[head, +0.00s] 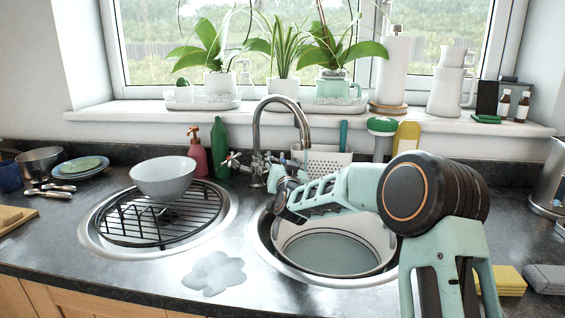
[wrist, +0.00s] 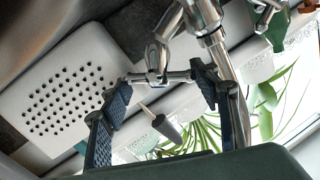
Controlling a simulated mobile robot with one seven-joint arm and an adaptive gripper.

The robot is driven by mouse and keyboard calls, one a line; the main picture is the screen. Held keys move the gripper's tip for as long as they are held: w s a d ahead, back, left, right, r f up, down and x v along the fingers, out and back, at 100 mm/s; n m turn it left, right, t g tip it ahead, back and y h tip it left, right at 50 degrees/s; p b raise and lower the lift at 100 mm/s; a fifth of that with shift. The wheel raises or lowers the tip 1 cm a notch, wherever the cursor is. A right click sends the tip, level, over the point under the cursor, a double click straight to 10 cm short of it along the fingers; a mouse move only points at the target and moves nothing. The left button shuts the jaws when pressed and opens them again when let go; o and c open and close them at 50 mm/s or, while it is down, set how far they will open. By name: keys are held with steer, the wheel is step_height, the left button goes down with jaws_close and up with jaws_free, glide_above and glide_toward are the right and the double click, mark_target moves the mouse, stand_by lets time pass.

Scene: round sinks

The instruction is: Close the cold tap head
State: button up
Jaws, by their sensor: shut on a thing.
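The curved chrome faucet (head: 258,140) stands behind the round sinks, with a cross-shaped tap head on each side. The left tap head (head: 232,160) is free; it also shows in the wrist view (wrist: 268,12). My gripper (head: 277,180) is at the right-hand tap head. In the wrist view, my gripper (wrist: 160,84) has one finger at each end of the chrome cross bar of this tap head (wrist: 158,76), shut on it. No hot or cold mark can be made out. In the head view my gripper and arm largely hide this tap head.
The right sink (head: 330,255) lies below my arm. A grey bowl (head: 163,180) sits on a rack (head: 150,222) over the left sink. A red soap bottle (head: 196,155), green bottle (head: 220,148) and perforated white holder (head: 325,163) stand close to the faucet.

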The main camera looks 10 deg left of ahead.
steer(key=shift+a+r+m+h+p, duration=0.25)
steer(key=shift+m+h+p, duration=0.3)
steer(key=shift+p, duration=0.55)
steer(key=shift+d+r+m+g+h+p, duration=0.15)
steer(key=shift+m+g+h+p, duration=0.15)
steer(key=shift+m+h+p, duration=0.6)
steer(key=p, duration=0.3)
steer(key=shift+m+g+h, duration=0.3)
steer(key=shift+m+h, duration=0.05)
steer(key=shift+f, duration=0.35)
steer(key=o, duration=1.1)
steer(key=shift+o, duration=0.2)
steer(key=s+r, duration=0.1)
steer(key=s, duration=1.1)
steer(key=shift+r, duration=0.3)
steer(key=shift+w, duration=0.1)
